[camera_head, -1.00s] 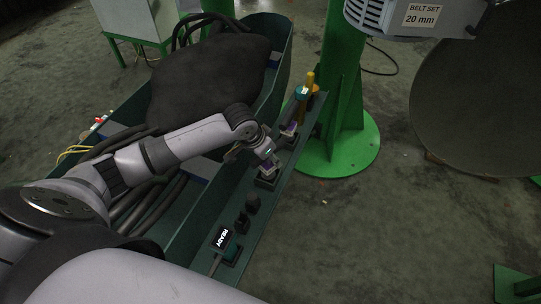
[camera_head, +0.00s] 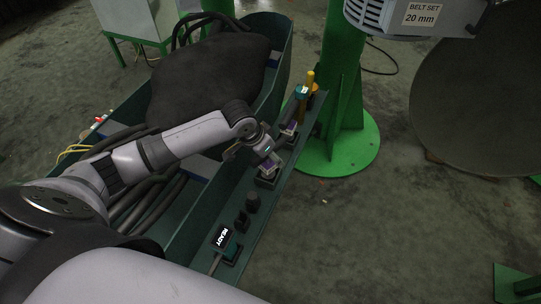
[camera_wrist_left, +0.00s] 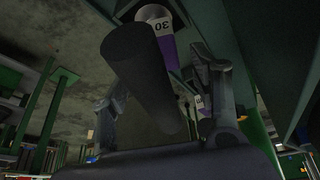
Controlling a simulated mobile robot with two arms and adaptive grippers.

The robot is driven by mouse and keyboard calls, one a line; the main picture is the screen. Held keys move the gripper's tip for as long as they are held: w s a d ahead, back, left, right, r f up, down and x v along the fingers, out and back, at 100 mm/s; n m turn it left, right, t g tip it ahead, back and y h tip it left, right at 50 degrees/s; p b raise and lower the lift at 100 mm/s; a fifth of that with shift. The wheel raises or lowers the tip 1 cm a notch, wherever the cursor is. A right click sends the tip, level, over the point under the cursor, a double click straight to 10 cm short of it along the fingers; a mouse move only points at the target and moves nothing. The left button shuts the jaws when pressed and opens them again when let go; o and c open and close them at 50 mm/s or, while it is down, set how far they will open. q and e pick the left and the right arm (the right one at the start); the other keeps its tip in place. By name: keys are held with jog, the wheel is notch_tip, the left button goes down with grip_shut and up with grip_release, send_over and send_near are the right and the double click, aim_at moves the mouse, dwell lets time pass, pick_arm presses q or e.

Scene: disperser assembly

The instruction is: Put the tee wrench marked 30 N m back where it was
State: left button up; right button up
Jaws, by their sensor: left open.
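The tee wrench marked 30 (camera_wrist_left: 163,40) shows in the left wrist view, with a white label, a purple band and a thick dark bar (camera_wrist_left: 142,72). The bar lies between the spread fingers of my left gripper (camera_head: 264,153), which is open. In the head view the wrench (camera_head: 270,166) stands at a dark holder block (camera_head: 267,181) on the green rail, partly hidden by the gripper. Whether a finger touches the bar, I cannot tell. Its lower end is hidden in the wrist view. My right gripper is not in view.
Another purple-banded tool (camera_head: 290,129) stands farther along the rail, near a yellow-topped one (camera_head: 309,80). Small dark blocks (camera_head: 252,202) and a READY display (camera_head: 223,236) sit nearer. The green trough (camera_head: 272,82) holds a black sack (camera_head: 205,75). A green column (camera_head: 346,100) stands beyond.

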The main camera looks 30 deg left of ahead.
pick_arm(q)
jog(key=v, duration=1.1)
jog(key=shift+r, duration=0.15)
